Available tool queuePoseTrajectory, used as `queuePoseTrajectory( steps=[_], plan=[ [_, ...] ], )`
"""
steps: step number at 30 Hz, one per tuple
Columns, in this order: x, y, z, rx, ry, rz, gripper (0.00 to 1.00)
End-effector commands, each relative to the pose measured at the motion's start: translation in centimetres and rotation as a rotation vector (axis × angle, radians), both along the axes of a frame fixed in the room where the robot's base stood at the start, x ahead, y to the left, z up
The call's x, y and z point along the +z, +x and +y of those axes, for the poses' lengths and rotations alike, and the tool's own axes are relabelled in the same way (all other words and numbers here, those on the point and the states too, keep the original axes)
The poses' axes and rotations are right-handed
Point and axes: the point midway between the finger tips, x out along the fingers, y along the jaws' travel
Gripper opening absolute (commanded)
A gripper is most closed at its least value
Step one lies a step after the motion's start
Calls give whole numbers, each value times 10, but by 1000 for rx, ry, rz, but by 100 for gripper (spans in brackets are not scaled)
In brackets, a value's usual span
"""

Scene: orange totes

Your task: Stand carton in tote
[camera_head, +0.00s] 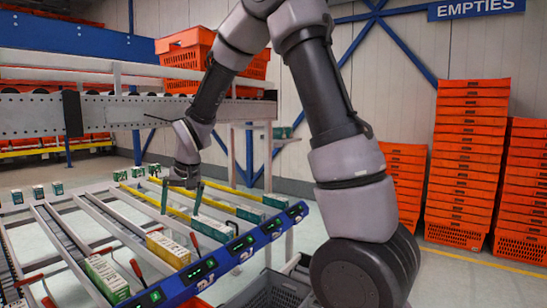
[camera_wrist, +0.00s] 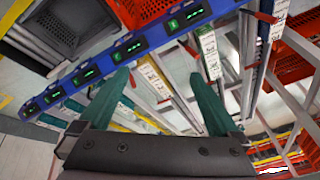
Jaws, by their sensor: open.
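My gripper (camera_head: 181,208) is open above the lanes of a sloped rack, its dark green fingers pointing down. In the wrist view, my gripper (camera_wrist: 160,78) has its fingers wide apart with cartons beyond them. Cartons lie along the lanes near the front rail: a green-and-white carton (camera_head: 105,277), a yellow-and-white carton (camera_head: 168,250) and a green carton (camera_head: 212,229). In the wrist view, one pale carton (camera_wrist: 154,80) shows between the fingers; I see no contact with it. A grey tote (camera_head: 268,292) is partly visible below the rack; it also shows in the wrist view (camera_wrist: 62,38).
A blue front rail (camera_head: 222,258) with lit displays and red dividers edges the lanes. Small cartons (camera_head: 38,192) stand at the lanes' far end. Orange totes (camera_head: 190,58) sit on the raised conveyor behind. Tall stacks of orange totes (camera_head: 467,165) stand at the right.

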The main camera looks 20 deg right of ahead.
Motion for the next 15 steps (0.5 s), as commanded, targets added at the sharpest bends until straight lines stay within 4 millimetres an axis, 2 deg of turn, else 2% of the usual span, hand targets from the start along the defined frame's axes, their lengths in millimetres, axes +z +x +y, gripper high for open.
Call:
queuePoseTrajectory(
  steps=[1, 6, 8, 12, 15],
  plan=[
    [29, -8, -22, -33, 18, -21, 98],
    [100, -50, -84, -116, 61, -65, 98],
    [119, -69, -103, -143, 76, -82, 98],
    [156, -120, -142, -204, 108, -126, 98],
    [173, -157, -163, -242, 127, -157, 98]
  ],
)
